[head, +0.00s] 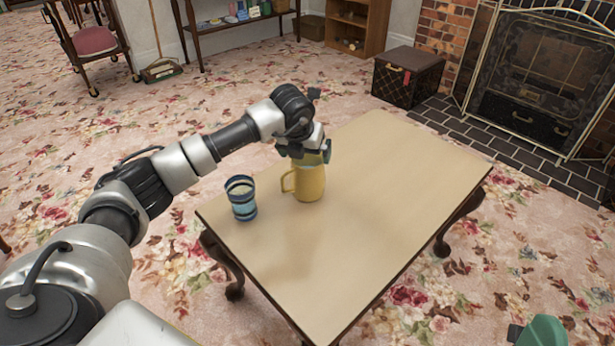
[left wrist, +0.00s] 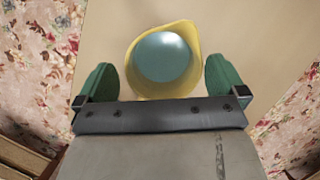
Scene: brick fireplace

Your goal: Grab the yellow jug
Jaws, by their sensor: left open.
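The yellow jug (head: 311,183) stands upright on the wooden table (head: 390,200), with its handle toward the left in the head view. In the left wrist view the jug (left wrist: 186,87) shows from above, with a spout at its upper right and a blue-green inside. My left gripper (head: 313,155) is right over the jug's top. In the left wrist view its green fingers (left wrist: 162,85) are open, one on each side of the rim, with small gaps to it. The jug's upper part is partly hidden by the gripper in the head view.
A blue striped cup (head: 241,198) stands on the table just left of the jug. The table's right and front parts are clear. A dark chest (head: 408,76) and a fireplace screen (head: 540,75) stand beyond. A green fingertip of my right gripper (head: 543,331) shows at the bottom right.

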